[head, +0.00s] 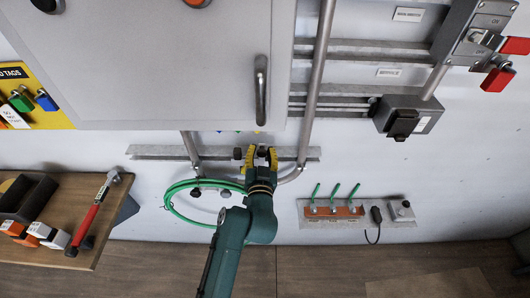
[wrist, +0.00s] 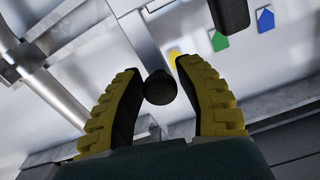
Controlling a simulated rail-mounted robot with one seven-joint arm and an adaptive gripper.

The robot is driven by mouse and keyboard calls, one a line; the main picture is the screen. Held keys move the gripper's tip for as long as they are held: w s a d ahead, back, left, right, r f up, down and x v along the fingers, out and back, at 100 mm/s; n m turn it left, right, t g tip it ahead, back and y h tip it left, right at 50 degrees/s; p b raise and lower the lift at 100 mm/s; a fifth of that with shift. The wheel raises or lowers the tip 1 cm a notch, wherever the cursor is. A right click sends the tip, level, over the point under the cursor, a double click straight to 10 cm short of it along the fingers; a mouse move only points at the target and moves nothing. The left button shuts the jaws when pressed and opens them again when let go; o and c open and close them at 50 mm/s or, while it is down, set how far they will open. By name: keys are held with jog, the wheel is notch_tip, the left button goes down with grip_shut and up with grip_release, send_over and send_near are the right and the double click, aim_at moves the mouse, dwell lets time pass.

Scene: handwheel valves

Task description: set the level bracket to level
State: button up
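My gripper (head: 261,157) is at the grey horizontal rail (head: 160,152) under the big grey cabinet. In the wrist view its two yellow-ridged fingers (wrist: 160,90) are apart, one on each side of a dark round knob (wrist: 160,88). The gaps beside the knob are narrow; I cannot tell whether either finger touches it. Small yellow, green (wrist: 219,41) and blue (wrist: 265,20) markers are on the wall beyond. A dark rounded part (wrist: 230,14) shows at the top edge. I cannot tell for certain which part is the level bracket; my gripper hides some of this area.
Metal pipes (head: 318,75) run down beside the cabinet (head: 170,60). A green hose (head: 172,205) hangs left of my arm. A wooden shelf (head: 105,225) with a red-handled hammer (head: 88,220) is at the left.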

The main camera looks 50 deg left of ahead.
jog(key=o, duration=0.3)
jog(key=shift+d, duration=0.1)
jog(key=v, duration=1.1)
jog(key=shift+s+d, duration=0.3)
